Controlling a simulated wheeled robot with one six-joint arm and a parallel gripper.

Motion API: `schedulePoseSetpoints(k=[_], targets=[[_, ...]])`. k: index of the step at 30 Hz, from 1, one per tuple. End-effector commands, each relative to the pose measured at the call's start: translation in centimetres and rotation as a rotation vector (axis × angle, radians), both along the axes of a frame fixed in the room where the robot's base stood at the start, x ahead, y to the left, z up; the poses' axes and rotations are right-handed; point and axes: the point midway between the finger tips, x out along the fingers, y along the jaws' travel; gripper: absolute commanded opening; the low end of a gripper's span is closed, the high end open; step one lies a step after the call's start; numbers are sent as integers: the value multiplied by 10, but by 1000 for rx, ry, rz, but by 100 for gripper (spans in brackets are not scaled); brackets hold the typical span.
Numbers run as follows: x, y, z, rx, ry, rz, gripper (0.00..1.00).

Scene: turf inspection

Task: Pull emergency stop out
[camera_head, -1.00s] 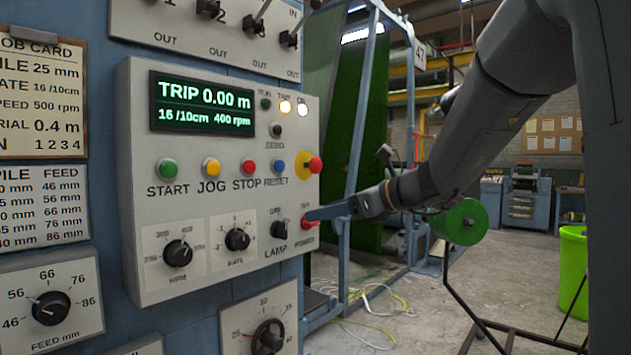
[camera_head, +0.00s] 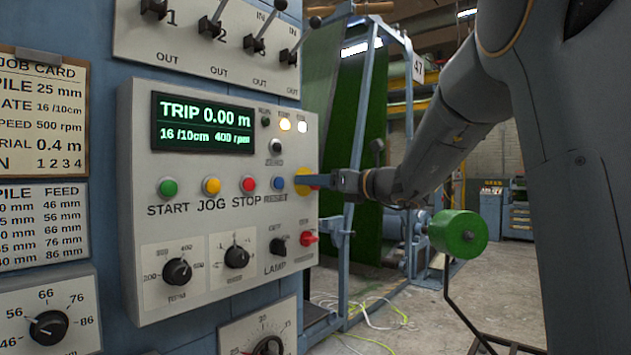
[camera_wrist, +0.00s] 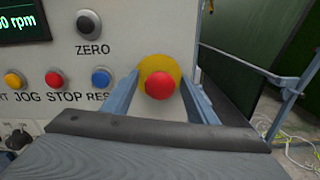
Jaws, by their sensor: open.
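The emergency stop is a red mushroom knob on a yellow disc at the right of the grey control panel (camera_head: 142,230). In the wrist view its red knob (camera_wrist: 159,85) shows between my two blue-grey fingers, with the yellow disc (camera_wrist: 160,64) behind it. My gripper (camera_wrist: 168,95) is open, one finger on each side of the knob. Whether the fingers touch it I cannot tell. In the head view my gripper (camera_head: 312,181) points left at the panel and hides the knob; some of the yellow disc (camera_head: 301,188) shows.
Blue RESET (camera_head: 278,184) and red STOP (camera_head: 249,184) buttons sit left of the emergency stop. A red switch (camera_head: 309,239) protrudes below, beside the LAMP knob (camera_head: 278,246). The display (camera_head: 203,123) reads TRIP. A blue frame (camera_head: 366,120) and green roller (camera_head: 458,234) stand to the right.

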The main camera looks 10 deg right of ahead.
Motion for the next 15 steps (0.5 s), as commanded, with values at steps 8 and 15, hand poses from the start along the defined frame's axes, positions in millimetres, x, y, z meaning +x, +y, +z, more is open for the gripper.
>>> schedulePoseSetpoints(k=[8, 15], targets=[[1, 1, 0, -1, -1, 0, 48], [1, 0, 0, -1, -1, 0, 7]])
